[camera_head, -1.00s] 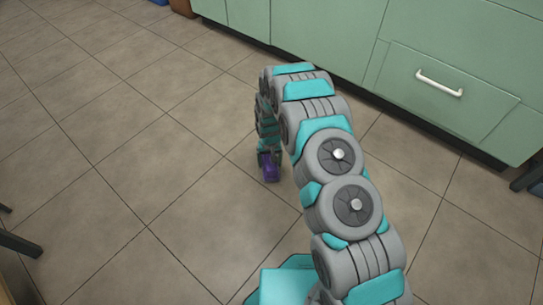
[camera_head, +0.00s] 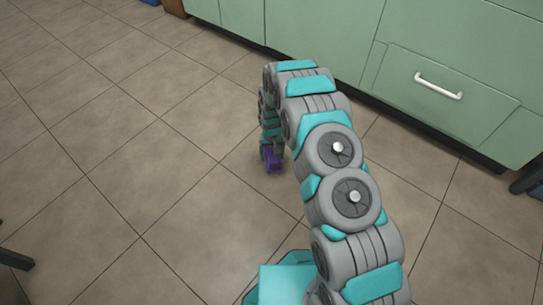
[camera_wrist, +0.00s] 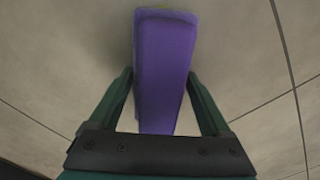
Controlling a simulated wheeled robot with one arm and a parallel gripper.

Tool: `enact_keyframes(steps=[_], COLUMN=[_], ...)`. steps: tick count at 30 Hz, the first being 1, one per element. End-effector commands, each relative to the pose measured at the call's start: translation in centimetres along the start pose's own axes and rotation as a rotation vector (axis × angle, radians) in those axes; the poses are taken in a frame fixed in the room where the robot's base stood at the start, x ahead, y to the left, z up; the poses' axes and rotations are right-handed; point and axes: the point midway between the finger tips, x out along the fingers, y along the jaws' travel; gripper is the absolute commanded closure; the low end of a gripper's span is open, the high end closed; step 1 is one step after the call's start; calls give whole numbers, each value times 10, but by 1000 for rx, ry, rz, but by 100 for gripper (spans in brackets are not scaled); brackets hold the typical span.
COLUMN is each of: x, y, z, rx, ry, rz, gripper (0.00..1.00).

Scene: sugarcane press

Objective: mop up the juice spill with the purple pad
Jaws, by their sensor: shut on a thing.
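The purple pad (camera_wrist: 163,65) is held between the two fingers of my gripper (camera_wrist: 162,85) in the wrist view. It also shows in the head view (camera_head: 273,160), small and low, below the end of my arm. My gripper (camera_head: 271,152) points down there, close to the floor. Whether the pad touches the floor I cannot tell. No juice spill can be made out in either view.
Green cabinets (camera_head: 320,35) with a white drawer handle (camera_head: 438,86) run along the back and right. Dark furniture legs (camera_head: 15,260) show at the left edge. The tiled floor (camera_head: 130,130) left of my arm is clear.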

Motion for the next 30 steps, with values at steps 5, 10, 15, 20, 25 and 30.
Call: enact_keyframes(steps=[5, 10, 15, 20, 25, 30], x=[-7, -29, -45, -60, -74, -80], y=[4, 6, 8, 10, 12, 13], z=[-3, -2, -4, -5, -5, -5], rx=[0, 0, 0, 1, 1, 1], ry=[0, -3, 0, 2, 1, 0], rz=[0, 1, 0, 0, 0, 0], gripper=[63, 63, 63, 63, 63, 63])
